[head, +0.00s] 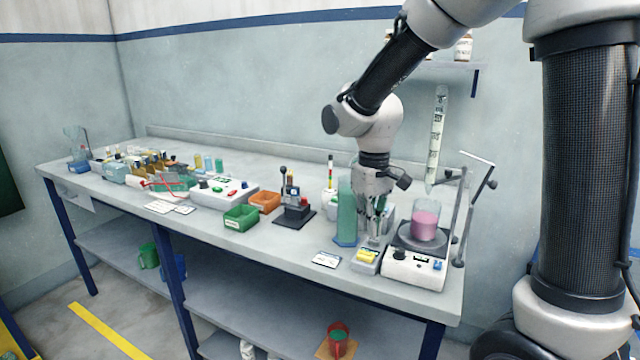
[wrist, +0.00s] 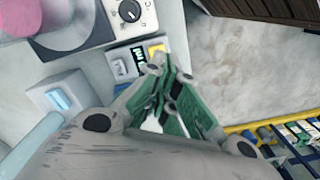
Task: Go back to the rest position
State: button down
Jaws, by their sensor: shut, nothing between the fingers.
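My gripper (head: 376,236) hangs from the arm, pointing down, over the front part of the bench (head: 330,285). Its green-padded fingers are close together in the wrist view (wrist: 166,88), with nothing seen held. It is just left of the stirrer hotplate (head: 412,270), which carries a beaker of pink liquid (head: 425,224). Just below and in front of the fingertips is a small grey box with a yellow part (head: 366,255). How far the tips are above that box is hard to tell.
A metal stand (head: 466,215) is right of the hotplate. Green (head: 241,217) and orange (head: 265,202) bins and a black press-like device (head: 293,210) are further left. Open air lies before the bench.

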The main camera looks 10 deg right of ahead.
jog(key=s+d+r+m+t, duration=0.2)
jog(key=s+d+r, duration=0.3)
jog(key=s+d, duration=0.2)
jog(key=s+d+r+m+t, duration=0.2)
jog(key=s+d+r, duration=0.4)
jog(key=s, duration=0.5)
jog(key=shift+s+d+m+t, duration=0.3)
jog(key=shift+d+m, duration=0.1)
jog(key=shift+d, duration=0.45)
